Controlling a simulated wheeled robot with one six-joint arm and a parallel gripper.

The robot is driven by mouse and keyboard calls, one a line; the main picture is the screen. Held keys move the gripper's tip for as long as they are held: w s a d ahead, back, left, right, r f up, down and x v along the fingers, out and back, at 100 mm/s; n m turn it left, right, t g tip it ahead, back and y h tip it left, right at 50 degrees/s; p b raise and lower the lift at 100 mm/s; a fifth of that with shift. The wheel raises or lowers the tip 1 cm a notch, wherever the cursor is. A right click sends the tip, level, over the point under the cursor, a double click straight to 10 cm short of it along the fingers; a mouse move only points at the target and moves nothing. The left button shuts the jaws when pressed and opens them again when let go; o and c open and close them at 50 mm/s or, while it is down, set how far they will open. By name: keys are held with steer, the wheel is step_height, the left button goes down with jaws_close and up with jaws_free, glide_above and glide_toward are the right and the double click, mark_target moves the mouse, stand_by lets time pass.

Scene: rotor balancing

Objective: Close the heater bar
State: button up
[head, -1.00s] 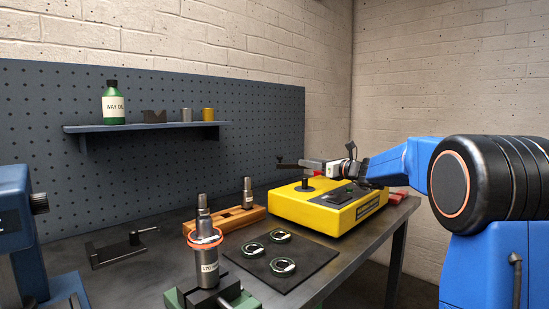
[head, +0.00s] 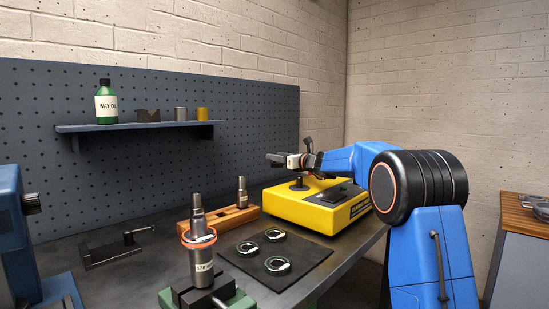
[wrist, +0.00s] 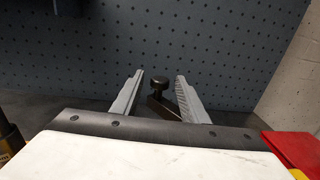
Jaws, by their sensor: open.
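The yellow heater (head: 315,210) stands at the far right of the bench, with a dark post (head: 299,184) on its top. In the wrist view a black knob (wrist: 158,83) on a dark bar (wrist: 156,106), which looks like the heater bar, shows between and just beyond my finger tips. My gripper (wrist: 158,76) is open, one finger on each side of the knob, with gaps visible. In the head view my gripper (head: 278,159) is above the heater's left part and covers most of the bar, so the bar's angle is unclear.
A dark mat (head: 300,260) with three rings lies in front of the heater. A wooden block (head: 235,217) holds a spindle. A labelled cylinder (head: 202,262) stands in a green vise nearby. A wooden-topped cabinet (head: 520,215) is at the right.

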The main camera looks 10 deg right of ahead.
steer(key=shift+x, duration=0.95)
jaws_close()
steer(key=s+d+n+g+y, duration=0.1)
steer(key=s+n+g+y, duration=0.1)
steer(key=s, duration=0.3)
steer(key=s+d+n+g+y, duration=0.1)
steer(key=s+n+g+y, duration=0.2)
steer(key=s+n+g, duration=0.1)
steer(key=s+d+n+g+y, duration=0.1)
steer(key=s+g, duration=0.3)
steer(key=s, duration=0.4)
steer(key=shift+n+g+y, duration=0.4)
steer(key=shift+n+y, duration=0.5)
steer(key=shift+s+d+n+g, duration=0.45)
steer(key=shift+s+n+g, duration=0.15)
steer(key=shift+s+g, duration=0.3)
jaws_free()
steer(key=shift+d, duration=0.15)
